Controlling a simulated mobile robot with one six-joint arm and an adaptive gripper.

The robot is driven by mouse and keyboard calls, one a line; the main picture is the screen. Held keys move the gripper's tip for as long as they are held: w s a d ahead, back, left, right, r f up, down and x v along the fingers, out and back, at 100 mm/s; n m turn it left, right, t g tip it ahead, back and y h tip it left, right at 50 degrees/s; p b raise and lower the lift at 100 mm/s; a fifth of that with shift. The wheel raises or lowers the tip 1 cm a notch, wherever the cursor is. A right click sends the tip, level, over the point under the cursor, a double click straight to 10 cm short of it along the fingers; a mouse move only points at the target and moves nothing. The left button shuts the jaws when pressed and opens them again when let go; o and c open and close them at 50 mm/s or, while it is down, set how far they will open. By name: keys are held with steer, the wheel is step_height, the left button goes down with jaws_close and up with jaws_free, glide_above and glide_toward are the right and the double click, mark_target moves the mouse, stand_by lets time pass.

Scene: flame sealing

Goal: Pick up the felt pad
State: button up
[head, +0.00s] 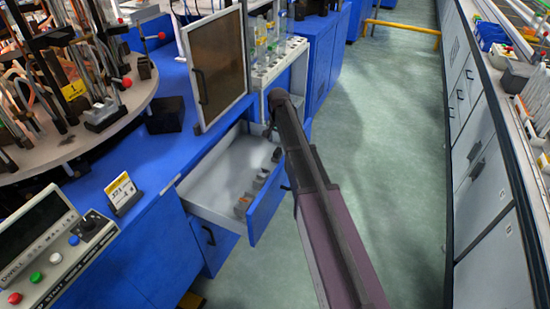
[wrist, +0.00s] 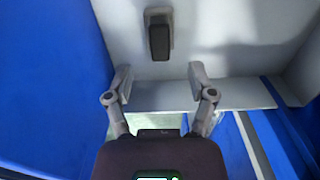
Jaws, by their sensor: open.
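In the wrist view, a dark block in a pale grey holder (wrist: 159,36) sits on the white drawer floor, ahead of my gripper (wrist: 160,84). It may be the felt pad, but I cannot tell for sure. My gripper is open and empty, its two fingers spread on either side of the block's line and short of it. In the head view, the open drawer (head: 222,168) has several small grey and dark pieces (head: 242,205) along its front wall. My arm reaches over the drawer's far end and hides part of it.
The blue drawer front (head: 268,207) stands out into the aisle. A framed brown panel (head: 217,68) rises over the bench beside the drawer. A rack of tubes (head: 272,55) stands behind. The green floor (head: 395,130) to the right is clear.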

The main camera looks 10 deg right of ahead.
mark_target(277, 150)
steer(key=shift+f, duration=0.1)
steer(key=shift+s+a+f+b, duration=0.1)
steer(key=shift+f+b, duration=2.4)
steer(key=shift+b, duration=0.1)
jaws_close()
